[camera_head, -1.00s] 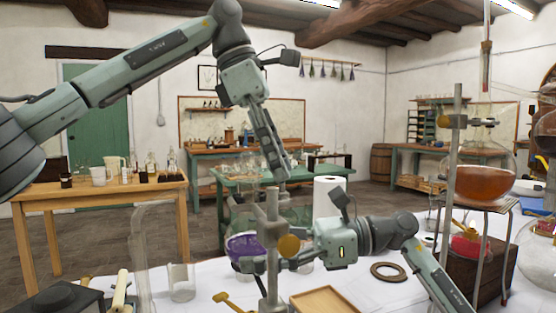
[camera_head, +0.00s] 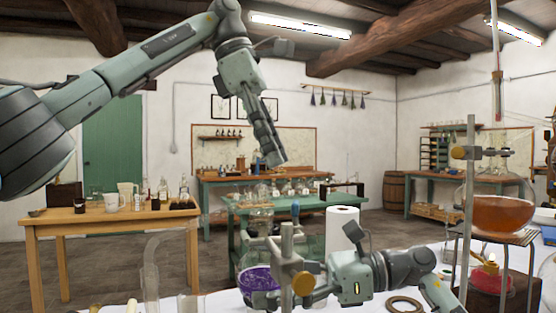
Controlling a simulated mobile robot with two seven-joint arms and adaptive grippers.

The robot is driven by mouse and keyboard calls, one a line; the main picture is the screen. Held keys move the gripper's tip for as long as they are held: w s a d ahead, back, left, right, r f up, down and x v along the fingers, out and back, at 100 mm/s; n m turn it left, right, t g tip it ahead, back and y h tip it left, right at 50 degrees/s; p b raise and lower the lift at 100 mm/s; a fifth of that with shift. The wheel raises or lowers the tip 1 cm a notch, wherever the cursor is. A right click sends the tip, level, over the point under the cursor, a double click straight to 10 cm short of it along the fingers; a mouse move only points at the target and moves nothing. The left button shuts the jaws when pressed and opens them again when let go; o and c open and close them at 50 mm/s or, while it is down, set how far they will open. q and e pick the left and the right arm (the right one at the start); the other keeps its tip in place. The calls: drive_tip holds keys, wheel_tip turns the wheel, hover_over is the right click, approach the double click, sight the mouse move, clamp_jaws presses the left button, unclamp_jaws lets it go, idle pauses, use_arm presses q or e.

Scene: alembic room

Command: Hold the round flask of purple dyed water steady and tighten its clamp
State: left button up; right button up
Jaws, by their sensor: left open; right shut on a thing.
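The round flask of purple dyed water (camera_head: 258,280) is low in the head view, behind a metal stand rod (camera_head: 287,245). A yellow clamp knob (camera_head: 303,284) sits at the rod, in front of my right gripper. My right gripper (camera_head: 272,290) comes in from the right, its fingers reaching left past the rod to the flask. It is shut on the flask; the exact contact is partly hidden by the rod and knob. My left gripper (camera_head: 277,160) is open and empty, pointing down high above the flask and clear of it.
A flask of amber liquid (camera_head: 497,214) stands on a stand at the right. A cork ring (camera_head: 405,305) lies right of my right gripper. Glass tubes and a beaker (camera_head: 190,303) stand left of the flask. A paper roll (camera_head: 342,228) is behind. The air around my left gripper is free.

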drive_tip(key=o, duration=0.7)
drive_tip(key=shift+c, duration=0.2)
